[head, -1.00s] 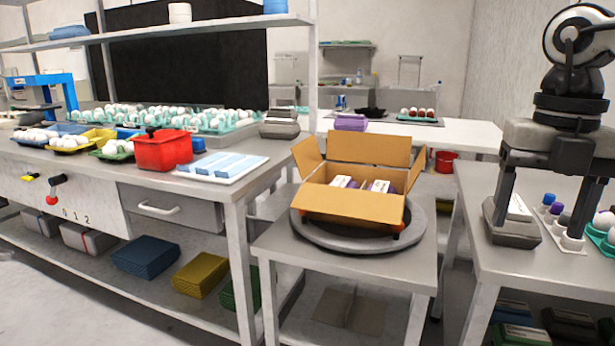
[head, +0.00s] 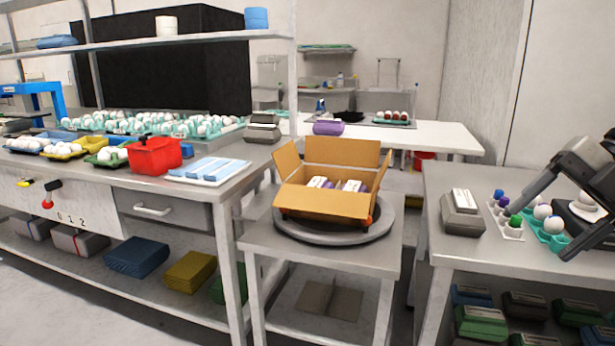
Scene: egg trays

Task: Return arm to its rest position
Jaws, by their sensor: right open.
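My right gripper (head: 562,215) is at the right edge of the head view, above the right table. Its two dark fingers are spread apart and point down to the left, with white and teal things on the table showing between and behind them. Whether it touches anything there I cannot tell. Part of my right arm is cut off by the picture's edge. My left gripper is not in view.
The right table (head: 463,256) holds a grey device (head: 462,214) and a teal egg tray (head: 553,243). An open cardboard box (head: 318,204) stands on a round turntable (head: 335,234). A red bin (head: 154,158) and egg trays stand on the left bench.

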